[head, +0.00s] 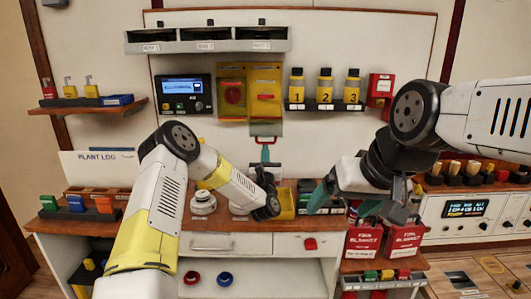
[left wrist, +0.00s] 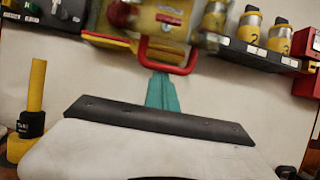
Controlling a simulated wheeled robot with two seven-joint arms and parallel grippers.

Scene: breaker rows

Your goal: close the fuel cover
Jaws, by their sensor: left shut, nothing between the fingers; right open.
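Two yellow panels hang side by side on the wall board in the head view. The left one (head: 232,92) has a red knob; the right one (head: 265,90) has a flap (head: 266,128) hanging below it with a red handle (head: 265,139) at its lower edge. Their labels are too small to read, so I cannot tell which is the fuel cover. My left gripper (head: 264,156) is shut, its teal tips at the handle; the left wrist view shows the tips (left wrist: 162,90) just below or against the red handle (left wrist: 168,58). My right gripper (head: 335,200) is open, low, right of centre.
Numbered yellow-and-black bottles (head: 325,88) stand on a rack to the right of the panels. A blue-lit display (head: 183,88) is to the left. A shelf unit (head: 210,41) runs above. The wooden counter below carries white knobs (head: 203,202) and a yellow block (head: 286,204).

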